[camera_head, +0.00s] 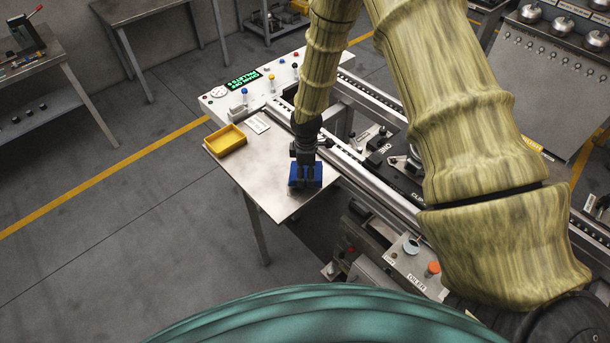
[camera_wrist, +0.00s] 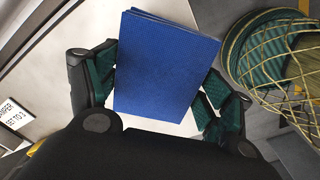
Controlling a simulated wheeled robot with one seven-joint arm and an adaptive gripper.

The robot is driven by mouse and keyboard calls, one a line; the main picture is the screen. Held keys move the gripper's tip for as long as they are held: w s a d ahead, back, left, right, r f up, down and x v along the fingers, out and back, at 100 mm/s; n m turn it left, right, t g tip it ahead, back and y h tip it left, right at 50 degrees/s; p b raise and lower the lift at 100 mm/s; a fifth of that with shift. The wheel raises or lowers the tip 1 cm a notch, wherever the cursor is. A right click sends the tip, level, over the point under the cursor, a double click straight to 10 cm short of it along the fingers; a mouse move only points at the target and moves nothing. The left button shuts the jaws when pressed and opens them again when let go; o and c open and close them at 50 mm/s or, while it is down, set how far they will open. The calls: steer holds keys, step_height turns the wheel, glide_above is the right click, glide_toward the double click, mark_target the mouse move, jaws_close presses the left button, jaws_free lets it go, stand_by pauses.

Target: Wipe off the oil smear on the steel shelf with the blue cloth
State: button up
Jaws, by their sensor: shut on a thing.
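My gripper (camera_head: 305,158) is over the front part of the steel shelf (camera_head: 265,168), pointing down. It is shut on the folded blue cloth (camera_head: 313,174), which is close to the shelf surface; I cannot tell whether it touches. In the wrist view the blue cloth (camera_wrist: 166,65) fills the space between the green-padded fingers of my gripper (camera_wrist: 160,85), with pale shelf surface around it. No oil smear can be made out clearly; the cloth and gripper hide part of the shelf.
A yellow tray (camera_head: 225,141) stands at the shelf's left corner, beside a white card (camera_head: 257,124). A control panel (camera_head: 250,90) with knobs and a green display is behind. A rail (camera_head: 375,185) runs along the shelf's right side. Open floor lies to the left.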

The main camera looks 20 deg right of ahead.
step_height(320, 180, up, 2)
steer(key=shift+s+a+p, duration=0.15)
steer(key=shift+p, duration=0.3)
step_height(320, 180, up, 2)
steer(key=shift+r+p, duration=0.1)
steer(key=shift+p, duration=0.6)
steer(key=shift+r+p, duration=0.4)
steer(key=shift+r, duration=0.3)
steer(key=shift+f, duration=0.1)
